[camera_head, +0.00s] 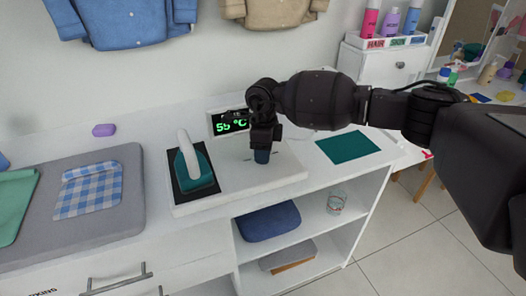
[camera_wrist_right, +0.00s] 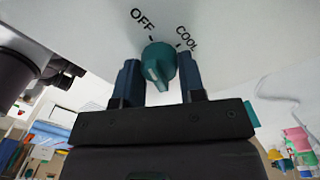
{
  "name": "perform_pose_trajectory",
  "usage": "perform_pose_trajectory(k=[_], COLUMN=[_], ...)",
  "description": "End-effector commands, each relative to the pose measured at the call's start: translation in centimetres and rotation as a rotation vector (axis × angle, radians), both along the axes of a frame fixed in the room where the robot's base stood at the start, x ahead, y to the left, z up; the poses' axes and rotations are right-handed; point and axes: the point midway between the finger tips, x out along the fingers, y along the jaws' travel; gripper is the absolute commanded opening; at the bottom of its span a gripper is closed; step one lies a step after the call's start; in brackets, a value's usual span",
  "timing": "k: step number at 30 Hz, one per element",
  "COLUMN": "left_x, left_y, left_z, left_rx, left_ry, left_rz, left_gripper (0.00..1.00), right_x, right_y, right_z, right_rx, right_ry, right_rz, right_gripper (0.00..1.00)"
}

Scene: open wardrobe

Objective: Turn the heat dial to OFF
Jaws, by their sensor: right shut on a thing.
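The teal heat dial (camera_wrist_right: 158,64) sits on a white surface in the right wrist view, with the labels OFF and COOL printed beyond it. OFF is at the upper left and COOL at the upper right. My right gripper (camera_wrist_right: 160,80) has its two fingers on either side of the dial and is shut on it. In the head view my right gripper (camera_head: 263,150) reaches down to the white ironing station (camera_head: 240,187), hiding most of the dial. The display (camera_head: 231,122) reads 55 °C. My left gripper is not in view.
A teal iron (camera_head: 195,167) stands on a dark pad to the left of my right gripper. A green cloth (camera_head: 348,147) lies to the right. A grey mat (camera_head: 120,212) with a checked cloth (camera_head: 88,190) is at left. Open shelves are below the counter.

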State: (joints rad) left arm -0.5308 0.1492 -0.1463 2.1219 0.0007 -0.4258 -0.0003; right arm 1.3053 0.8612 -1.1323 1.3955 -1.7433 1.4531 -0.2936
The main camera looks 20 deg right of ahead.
Motion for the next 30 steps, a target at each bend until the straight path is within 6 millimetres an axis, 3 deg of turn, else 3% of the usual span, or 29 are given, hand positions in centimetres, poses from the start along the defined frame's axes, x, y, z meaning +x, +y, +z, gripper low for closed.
perform_pose_trajectory(k=[8,9,14,23,30], left_x=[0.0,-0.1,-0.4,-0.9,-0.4], left_y=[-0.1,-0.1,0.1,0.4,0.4], left_z=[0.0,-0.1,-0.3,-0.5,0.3], left_rx=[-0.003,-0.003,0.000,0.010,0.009], left_ry=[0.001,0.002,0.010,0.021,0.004], left_rz=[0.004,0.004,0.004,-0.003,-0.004], left_gripper=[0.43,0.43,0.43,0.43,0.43], right_x=[0.0,0.0,0.0,0.0,0.2], right_y=[0.0,0.0,0.0,0.0,-0.1], right_z=[0.0,0.0,0.0,0.2,3.4], right_rx=[0.000,0.000,0.000,0.000,0.000], right_ry=[0.000,0.000,0.000,-0.001,-0.007], right_rz=[0.002,0.002,0.001,0.000,0.001], right_gripper=[0.13,0.40,0.62,0.62,0.62])
